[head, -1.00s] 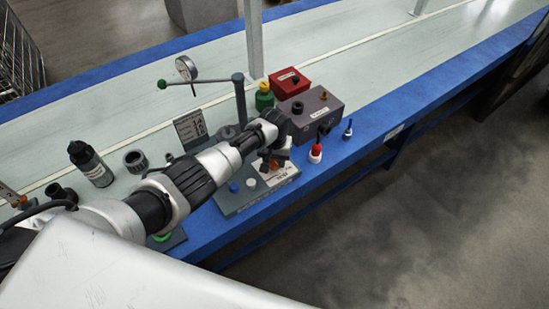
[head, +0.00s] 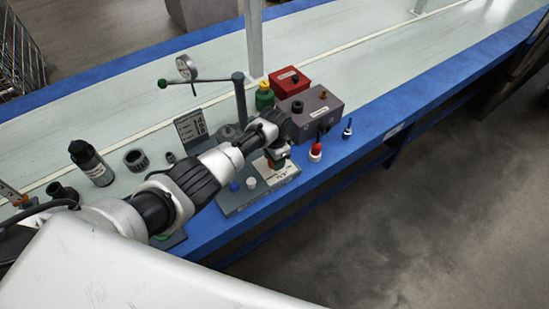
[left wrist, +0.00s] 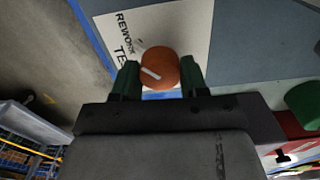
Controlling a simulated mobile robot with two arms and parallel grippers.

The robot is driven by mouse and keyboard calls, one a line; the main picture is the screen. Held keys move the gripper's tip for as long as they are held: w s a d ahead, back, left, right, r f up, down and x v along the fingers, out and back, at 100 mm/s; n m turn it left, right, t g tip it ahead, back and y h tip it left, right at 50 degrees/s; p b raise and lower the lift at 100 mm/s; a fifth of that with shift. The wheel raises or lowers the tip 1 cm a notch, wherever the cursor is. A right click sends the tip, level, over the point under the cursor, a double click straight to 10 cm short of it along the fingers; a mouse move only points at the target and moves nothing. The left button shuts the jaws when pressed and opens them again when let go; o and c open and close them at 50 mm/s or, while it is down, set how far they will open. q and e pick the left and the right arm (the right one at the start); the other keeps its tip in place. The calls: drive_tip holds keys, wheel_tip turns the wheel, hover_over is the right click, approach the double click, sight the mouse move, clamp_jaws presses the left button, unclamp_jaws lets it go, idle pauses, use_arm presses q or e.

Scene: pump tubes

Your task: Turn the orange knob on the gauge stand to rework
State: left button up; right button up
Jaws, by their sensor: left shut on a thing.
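The orange knob (left wrist: 159,68) sits on a white label plate (left wrist: 185,30) printed REWORK and TE…, the rest hidden. My left gripper (left wrist: 160,78) is shut on the knob, one green finger on each side. The knob's white pointer line slants toward the upper left in the left wrist view, near the word REWORK. In the head view my left gripper (head: 276,160) is over the grey gauge stand base (head: 232,205) and mostly hides the knob. The dial gauge (head: 186,67) hangs on the stand's arm. My right gripper is not in view.
A grey box (head: 318,112), a red box (head: 289,82), a green bottle (head: 264,97) and a red-topped plunger (head: 316,150) stand close behind and right of my left gripper.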

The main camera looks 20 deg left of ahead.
use_arm(q)
drive_tip(key=shift+m, duration=0.6)
drive_tip(key=o, duration=0.9)
wheel_tip(320, 180, up, 11)
drive_tip(key=shift+f+p, duration=0.1)
drive_tip(key=shift+p, duration=1)
